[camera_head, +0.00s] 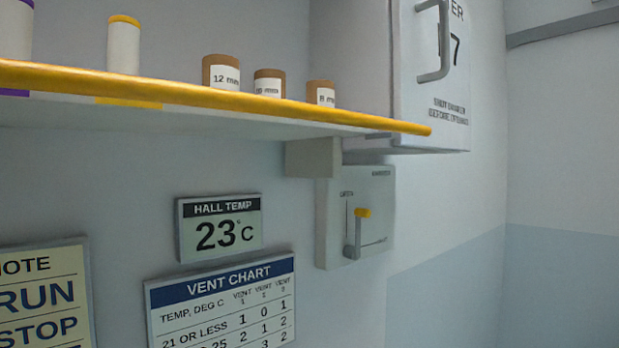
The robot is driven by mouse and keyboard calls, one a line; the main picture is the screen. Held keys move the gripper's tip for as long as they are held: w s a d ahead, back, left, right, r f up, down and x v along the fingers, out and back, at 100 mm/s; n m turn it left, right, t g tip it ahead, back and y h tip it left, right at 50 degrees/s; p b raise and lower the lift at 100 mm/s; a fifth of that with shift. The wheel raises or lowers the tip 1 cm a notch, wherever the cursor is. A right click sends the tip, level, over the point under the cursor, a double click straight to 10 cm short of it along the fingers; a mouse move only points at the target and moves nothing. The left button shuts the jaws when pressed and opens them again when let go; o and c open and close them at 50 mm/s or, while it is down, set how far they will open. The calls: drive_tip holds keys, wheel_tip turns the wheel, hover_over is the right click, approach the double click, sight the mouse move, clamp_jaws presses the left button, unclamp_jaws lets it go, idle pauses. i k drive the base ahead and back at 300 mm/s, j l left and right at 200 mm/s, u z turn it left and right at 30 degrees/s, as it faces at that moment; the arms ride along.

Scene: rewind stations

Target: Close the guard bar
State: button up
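A long yellow bar (215,97) runs along the front edge of a shelf, sloping down to the right and ending in front of the cabinet's lower part. I cannot tell for sure that it is the guard bar. Below its right end, a pale wall box (333,215) carries a grey lever (352,250) with a yellow tip (363,213). The lever stands about upright. A label at the box's upper left seems to read OPEN; the upper right label is too small to read. My gripper is out of view.
On the shelf stand brown-topped cylinders with labels (221,73) and a white one with a yellow top (123,45). A cabinet (431,75) with a grey handle (434,40) is at upper right. Signs (220,226) hang below the shelf. Nothing blocks the view of the lever.

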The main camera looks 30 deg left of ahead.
sight(14, 74)
drive_tip(key=u, duration=1.6)
